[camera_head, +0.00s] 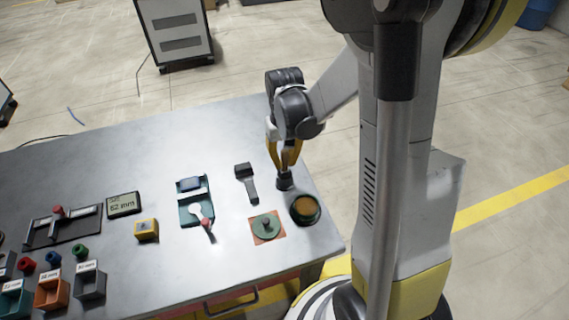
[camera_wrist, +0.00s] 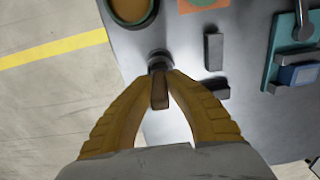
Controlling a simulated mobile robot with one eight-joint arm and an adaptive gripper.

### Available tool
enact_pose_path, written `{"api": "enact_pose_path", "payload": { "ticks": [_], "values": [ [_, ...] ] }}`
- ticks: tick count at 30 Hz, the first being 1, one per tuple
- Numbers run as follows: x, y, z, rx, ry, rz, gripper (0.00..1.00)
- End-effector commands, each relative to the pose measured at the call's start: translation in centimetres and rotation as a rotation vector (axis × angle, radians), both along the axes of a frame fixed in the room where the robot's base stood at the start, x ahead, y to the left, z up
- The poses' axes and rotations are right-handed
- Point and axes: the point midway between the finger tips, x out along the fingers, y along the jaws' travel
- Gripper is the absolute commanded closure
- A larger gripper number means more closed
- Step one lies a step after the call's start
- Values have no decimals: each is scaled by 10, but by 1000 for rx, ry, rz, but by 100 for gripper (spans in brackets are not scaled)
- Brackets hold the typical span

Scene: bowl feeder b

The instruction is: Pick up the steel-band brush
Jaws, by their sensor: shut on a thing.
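My gripper (camera_head: 287,155) points down over the right end of the table. Its yellow fingers are shut on the upright steel-band brush (camera_head: 284,182). In the wrist view the gripper (camera_wrist: 160,82) holds the brush by its brown handle, and the brush's steel-coloured band (camera_wrist: 158,57) and dark lower end show beyond the fingertips. Part of the handle is hidden by the fingers. I cannot tell whether the lower end touches the table.
A round dark pot with brown contents (camera_head: 304,209) stands close by, near the table's edge (camera_head: 327,213). A green disc on an orange pad (camera_head: 267,226), a dark-headed tool (camera_head: 246,180) and a teal fixture (camera_head: 195,202) lie to the left. Bare table lies behind them.

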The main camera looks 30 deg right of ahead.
Motion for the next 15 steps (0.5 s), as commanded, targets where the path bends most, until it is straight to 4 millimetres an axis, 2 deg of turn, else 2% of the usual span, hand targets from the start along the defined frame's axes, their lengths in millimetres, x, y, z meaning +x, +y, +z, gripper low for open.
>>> {"api": "enact_pose_path", "payload": {
  "ticks": [3, 15],
  "values": [
    [0, 0, 27, 0, 0, 0, 100],
    [-50, -65, 72, 0, 0, -6, 100]
  ]
}}
